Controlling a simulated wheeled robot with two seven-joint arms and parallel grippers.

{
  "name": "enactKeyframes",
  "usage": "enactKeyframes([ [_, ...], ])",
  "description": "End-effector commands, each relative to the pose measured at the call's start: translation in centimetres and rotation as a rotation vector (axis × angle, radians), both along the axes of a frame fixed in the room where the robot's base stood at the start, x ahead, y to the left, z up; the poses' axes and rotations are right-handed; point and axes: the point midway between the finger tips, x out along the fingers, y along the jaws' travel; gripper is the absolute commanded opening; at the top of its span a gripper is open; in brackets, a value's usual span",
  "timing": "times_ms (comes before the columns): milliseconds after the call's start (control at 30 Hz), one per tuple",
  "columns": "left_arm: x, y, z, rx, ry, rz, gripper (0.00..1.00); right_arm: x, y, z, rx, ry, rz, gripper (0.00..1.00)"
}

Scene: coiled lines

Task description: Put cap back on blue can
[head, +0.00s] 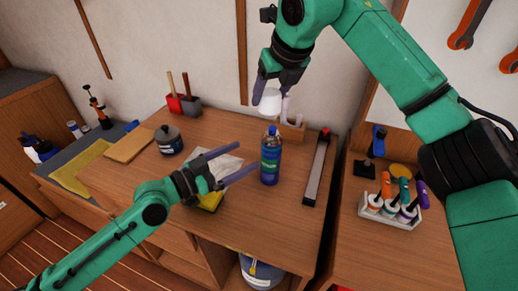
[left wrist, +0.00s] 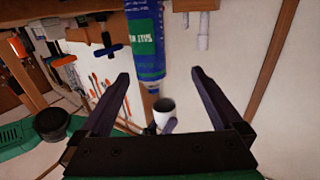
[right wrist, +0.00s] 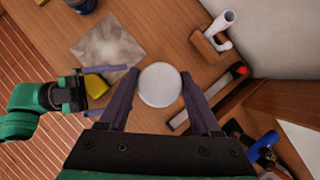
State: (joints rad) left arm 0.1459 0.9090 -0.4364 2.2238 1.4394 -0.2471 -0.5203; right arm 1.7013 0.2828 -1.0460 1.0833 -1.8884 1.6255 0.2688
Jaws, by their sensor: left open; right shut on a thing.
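The blue can (head: 270,160) stands upright on the wooden workbench (head: 250,215), its blue top bare. My right gripper (head: 270,97) is shut on the white cap (head: 269,103) and holds it in the air above the can. In the right wrist view the round cap (right wrist: 159,85) sits between the fingers and hides what lies beneath it. My left gripper (head: 246,159) is open, its fingers pointing at the can from the left. In the left wrist view the can (left wrist: 146,40) appears upside down ahead of the fingers, with the cap (left wrist: 164,112) apart from it.
A white sheet and yellow item (head: 210,201) lie under my left gripper. A dark jar (head: 169,140) stands further left. A wooden holder (head: 292,130) is behind the can, and a long metal bar (head: 317,170) lies to its right. A bottle rack (head: 390,212) stands on the right bench.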

Motion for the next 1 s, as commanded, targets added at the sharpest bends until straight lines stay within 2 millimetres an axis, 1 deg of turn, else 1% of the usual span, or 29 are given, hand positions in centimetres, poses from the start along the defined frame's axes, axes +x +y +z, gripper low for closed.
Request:
enactKeyframes([
  [267,0.0,-0.1,0.0,-0.001,-0.001,-0.001,1.0,0.0,0.0,0.1,0.0,-0.001,0.0,0.14],
  [367,0.4,-0.4,0.0,-0.002,-0.002,0.001,1.0,0.0,0.0,0.1,0.0,-0.001,0.0,0.14],
  [467,1.2,-1.4,0.1,-0.007,-0.003,0.0,1.0,0.0,0.0,0.0,0.0,-0.001,0.0,0.14],
  [833,5.6,-7.3,0.1,-0.003,-0.001,-0.002,1.0,0.0,0.0,0.1,0.0,-0.001,0.0,0.14],
  [1000,7.1,-9.0,0.1,-0.002,-0.001,0.0,1.0,0.0,0.0,0.1,0.0,-0.001,0.0,0.14],
])
